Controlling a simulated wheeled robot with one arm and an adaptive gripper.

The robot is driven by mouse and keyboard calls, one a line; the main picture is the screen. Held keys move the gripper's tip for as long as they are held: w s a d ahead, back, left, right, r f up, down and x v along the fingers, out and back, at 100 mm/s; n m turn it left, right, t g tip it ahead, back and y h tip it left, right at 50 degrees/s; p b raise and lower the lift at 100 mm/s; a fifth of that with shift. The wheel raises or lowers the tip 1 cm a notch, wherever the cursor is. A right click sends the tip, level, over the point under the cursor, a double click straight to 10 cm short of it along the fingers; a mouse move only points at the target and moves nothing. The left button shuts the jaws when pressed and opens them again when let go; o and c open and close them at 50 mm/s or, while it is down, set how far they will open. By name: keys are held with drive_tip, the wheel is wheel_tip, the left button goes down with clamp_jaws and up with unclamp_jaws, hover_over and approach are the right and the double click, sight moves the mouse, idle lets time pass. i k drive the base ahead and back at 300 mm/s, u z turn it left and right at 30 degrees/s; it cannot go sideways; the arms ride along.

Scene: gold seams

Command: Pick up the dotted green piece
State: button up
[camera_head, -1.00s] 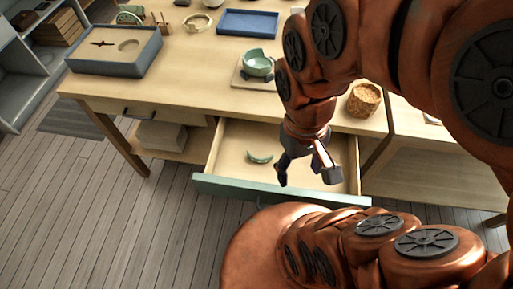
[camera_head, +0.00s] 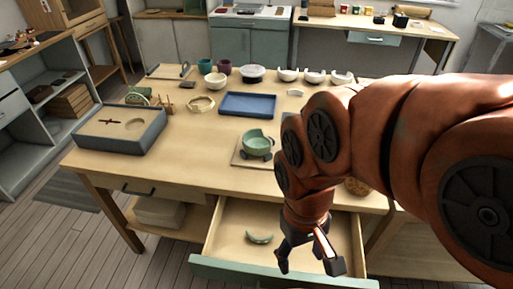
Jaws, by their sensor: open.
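A small curved green piece (camera_head: 260,238) lies on the floor of the open drawer (camera_head: 228,241); it is too small to tell whether it is dotted. My gripper (camera_head: 309,265) is open and empty, with its fingers pointing down over the drawer. It is to the right of the green piece and apart from it. A green bowl (camera_head: 256,144) with a broken-looking rim stands on a square board (camera_head: 240,158) on the table above the drawer.
The table (camera_head: 200,155) holds a grey box (camera_head: 120,138), a blue tray (camera_head: 248,103) and a gold-coloured ring-like piece (camera_head: 200,105). Several bowls line its far edge. My arm covers its right side. The drawer front (camera_head: 230,268) stands out from the table.

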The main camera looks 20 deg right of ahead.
sight(261, 240)
drive_tip(key=u, duration=0.85)
drive_tip(key=k, duration=1.1)
drive_tip(key=u, duration=0.75)
drive_tip(key=i, duration=0.35)
drive_tip(key=z, duration=0.15)
